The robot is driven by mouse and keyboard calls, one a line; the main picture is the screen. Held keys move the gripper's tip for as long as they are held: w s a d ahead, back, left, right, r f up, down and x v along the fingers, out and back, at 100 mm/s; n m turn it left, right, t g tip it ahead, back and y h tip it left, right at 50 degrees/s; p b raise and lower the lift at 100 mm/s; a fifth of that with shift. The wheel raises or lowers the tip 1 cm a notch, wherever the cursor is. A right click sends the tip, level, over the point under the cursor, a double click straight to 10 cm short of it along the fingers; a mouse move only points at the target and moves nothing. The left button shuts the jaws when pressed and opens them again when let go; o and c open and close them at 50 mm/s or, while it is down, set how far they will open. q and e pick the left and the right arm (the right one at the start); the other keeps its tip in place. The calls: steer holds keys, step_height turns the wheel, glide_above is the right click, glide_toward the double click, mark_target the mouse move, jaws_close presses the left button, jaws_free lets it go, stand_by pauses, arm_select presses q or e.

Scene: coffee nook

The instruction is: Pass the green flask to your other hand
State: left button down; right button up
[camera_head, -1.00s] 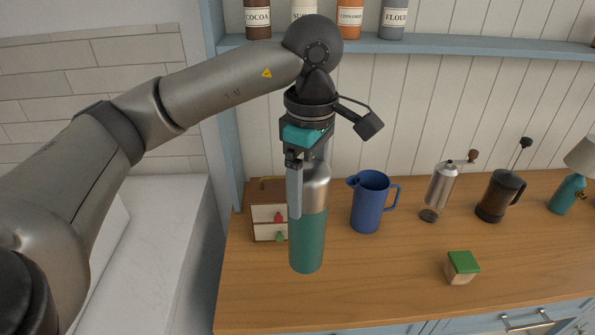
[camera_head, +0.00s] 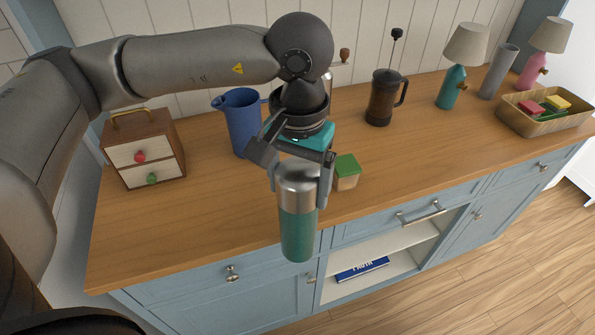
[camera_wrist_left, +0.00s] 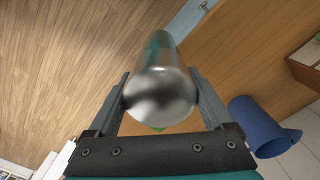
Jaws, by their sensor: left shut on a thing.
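The green flask (camera_head: 298,225) has a silver upper part and a green body. It hangs upright in the air, in front of the counter's front edge in the head view. My left gripper (camera_head: 299,182) is shut on its silver upper part, with one finger on each side. In the left wrist view the flask's silver end (camera_wrist_left: 158,92) fills the space between the fingers of my left gripper (camera_wrist_left: 163,100), and its green body points away. My right gripper is in neither view.
A wooden counter (camera_head: 220,210) holds a small drawer box (camera_head: 152,125), a blue jug (camera_head: 240,128), a green-topped block (camera_head: 346,172), a French press (camera_head: 383,100), a teal lamp (camera_head: 452,88) and a basket (camera_head: 530,118). Below is an open shelf with a blue book (camera_head: 362,269).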

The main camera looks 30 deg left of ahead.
arm_select(q)
steer(key=shift+d, duration=0.1)
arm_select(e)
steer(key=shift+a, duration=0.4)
